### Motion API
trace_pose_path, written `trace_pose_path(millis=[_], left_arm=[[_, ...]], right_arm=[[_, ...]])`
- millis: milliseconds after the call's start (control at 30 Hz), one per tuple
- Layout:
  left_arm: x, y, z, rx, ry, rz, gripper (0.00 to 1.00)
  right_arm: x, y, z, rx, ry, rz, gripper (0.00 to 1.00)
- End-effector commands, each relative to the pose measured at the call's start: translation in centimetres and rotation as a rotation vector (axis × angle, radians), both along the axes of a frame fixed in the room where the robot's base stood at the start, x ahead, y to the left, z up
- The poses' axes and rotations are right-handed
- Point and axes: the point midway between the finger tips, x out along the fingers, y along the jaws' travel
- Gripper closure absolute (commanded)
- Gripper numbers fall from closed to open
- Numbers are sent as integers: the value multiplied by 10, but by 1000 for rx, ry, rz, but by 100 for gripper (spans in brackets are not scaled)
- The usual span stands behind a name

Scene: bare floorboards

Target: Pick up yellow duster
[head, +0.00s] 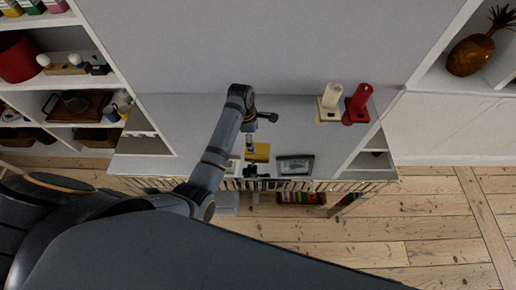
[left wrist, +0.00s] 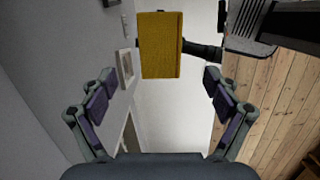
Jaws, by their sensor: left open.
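The yellow duster (head: 258,152) is a yellow block near the middle of the white shelf top in the head view. In the left wrist view the duster (left wrist: 160,45) is at the top centre, ahead of the fingers, and a dark rod shows at its right side. My left gripper (head: 261,127) is close to the duster in the head view and looks small and dark. In the left wrist view the left gripper (left wrist: 160,82) is open, with its fingers wide apart and nothing between the pads. My right gripper is not in view.
A framed picture (head: 295,165) is right of the duster. Shelves with bowls and cups (head: 75,105) are at the left, and a pineapple ornament (head: 470,55) is at the right. Wooden floor (head: 420,225) lies in front.

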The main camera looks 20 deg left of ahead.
Motion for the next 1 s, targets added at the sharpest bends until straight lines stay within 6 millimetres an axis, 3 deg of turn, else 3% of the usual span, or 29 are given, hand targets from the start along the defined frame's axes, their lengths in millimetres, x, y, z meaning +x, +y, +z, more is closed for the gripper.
trace_pose_path(millis=[167,367,533,667,933,1000], left_arm=[[0,-4,-26,1,1,-1,11],[1,-5,-33,1,0,-2,11],[-1,-8,-58,0,3,-2,11],[0,-11,-78,1,1,-3,11],[0,-11,-82,1,-2,-3,11],[0,-11,-82,1,-2,-3,21]], right_arm=[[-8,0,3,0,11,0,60],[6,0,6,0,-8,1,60],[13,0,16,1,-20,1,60],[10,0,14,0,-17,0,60],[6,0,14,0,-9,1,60],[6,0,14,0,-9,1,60]])
